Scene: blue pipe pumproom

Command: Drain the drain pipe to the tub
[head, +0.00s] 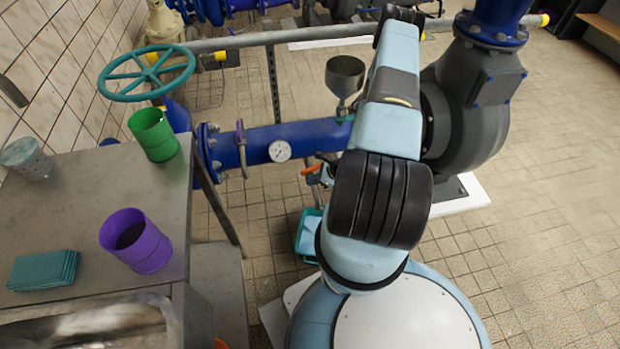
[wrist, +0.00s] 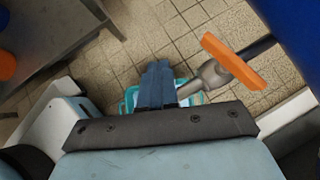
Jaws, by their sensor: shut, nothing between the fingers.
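A blue pipe (head: 250,147) with a round gauge (head: 280,151) runs across the head view. A valve with an orange lever (wrist: 235,62) sits on a grey drain pipe (wrist: 195,86) in the wrist view; the lever also shows below the blue pipe in the head view (head: 311,169). The teal tub (head: 307,240) stands on the floor below; it shows in part behind my fingers in the wrist view (wrist: 129,97). My gripper (wrist: 158,68) is shut and empty, beside the drain pipe and left of the lever. My arm hides part of the pipe and tub in the head view.
A metal table (head: 80,195) at left holds a green cup (head: 153,135), a purple cup (head: 136,241) and teal tiles (head: 44,270). A teal handwheel (head: 147,73), a grey funnel (head: 345,76) and a grey pump (head: 478,105) stand around the pipe. Floor at right is clear.

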